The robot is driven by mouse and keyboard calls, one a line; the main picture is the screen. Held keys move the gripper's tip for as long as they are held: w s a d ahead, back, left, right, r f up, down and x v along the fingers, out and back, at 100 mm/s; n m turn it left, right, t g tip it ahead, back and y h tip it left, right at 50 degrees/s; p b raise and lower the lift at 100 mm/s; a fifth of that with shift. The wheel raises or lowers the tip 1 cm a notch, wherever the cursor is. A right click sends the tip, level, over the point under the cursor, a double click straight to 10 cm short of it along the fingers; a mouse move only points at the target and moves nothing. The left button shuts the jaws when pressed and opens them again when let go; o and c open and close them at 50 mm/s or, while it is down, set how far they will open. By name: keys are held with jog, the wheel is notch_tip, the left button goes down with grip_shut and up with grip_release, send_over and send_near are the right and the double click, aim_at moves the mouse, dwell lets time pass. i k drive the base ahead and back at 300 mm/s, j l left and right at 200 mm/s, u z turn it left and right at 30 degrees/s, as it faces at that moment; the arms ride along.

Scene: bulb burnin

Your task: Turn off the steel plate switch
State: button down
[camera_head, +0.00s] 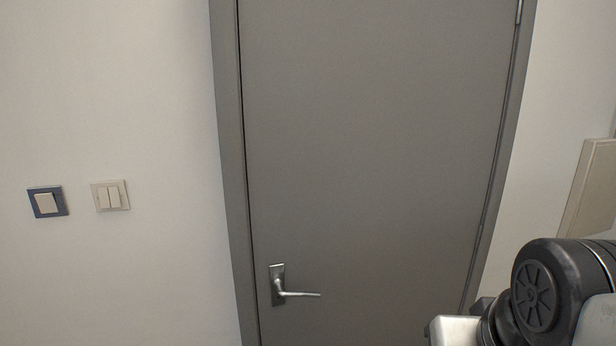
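Two wall switches are side by side on the wall left of the door. The left one is a switch with a dark blue frame (47,202) and a single pale rocker. The right one is a double switch with a pale beige-grey frame (110,196) and two pale rockers. I cannot tell whether either plate is steel, or whether the rockers are on or off. Part of my arm shows at the lower right, far from both switches and with the door between. My gripper's fingers do not show.
A closed grey door (370,140) in a grey frame fills the middle. Its metal lever handle (290,287) sticks out at the lower left of the door. A beige panel (592,190) is on the wall at the right edge. The wall around the switches is clear.

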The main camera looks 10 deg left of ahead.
aim_at(46, 202)
jog(key=u, duration=1.95)
jog(key=i+j+z, duration=0.1)
jog(key=i+z, duration=0.15)
jog(key=i, duration=0.25)
jog(key=i+j+z, duration=0.25)
jog(key=i, duration=0.25)
